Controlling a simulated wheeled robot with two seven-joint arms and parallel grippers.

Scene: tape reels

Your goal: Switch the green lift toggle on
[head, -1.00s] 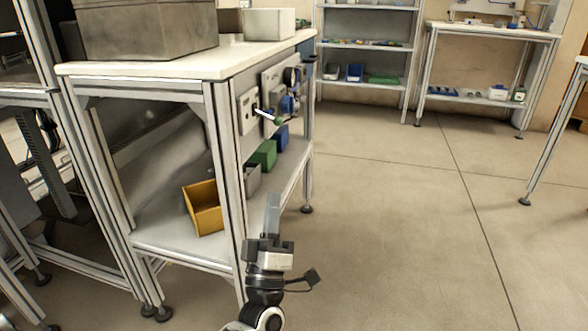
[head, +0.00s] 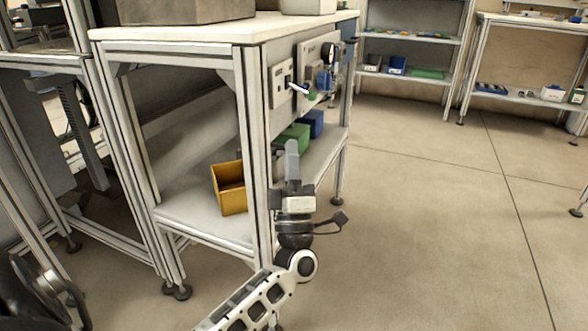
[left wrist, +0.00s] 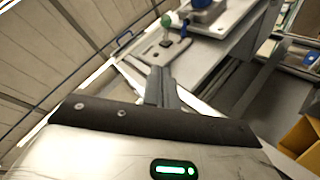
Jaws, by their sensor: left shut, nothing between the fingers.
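The green-tipped toggle (head: 311,96) sticks out from a pale plate (head: 282,82) on the side of the workbench. In the left wrist view the green tip (left wrist: 167,20) shows near the top, with the plate (left wrist: 164,50) below it. Whether the toggle is on or off I cannot tell. My left gripper (head: 292,148) is below the plate and toggle in the head view, fingers pointing up, apart from the toggle. Its fingers are together and empty; they also show in the left wrist view (left wrist: 161,86). My right gripper is not in view.
The workbench (head: 200,33) carries grey boxes on top. Beside the toggle plate is another panel with a blue part (head: 323,80). A yellow bin (head: 229,188), a green bin (head: 296,135) and a blue bin (head: 312,122) sit on its lower shelf. The floor to the right is clear.

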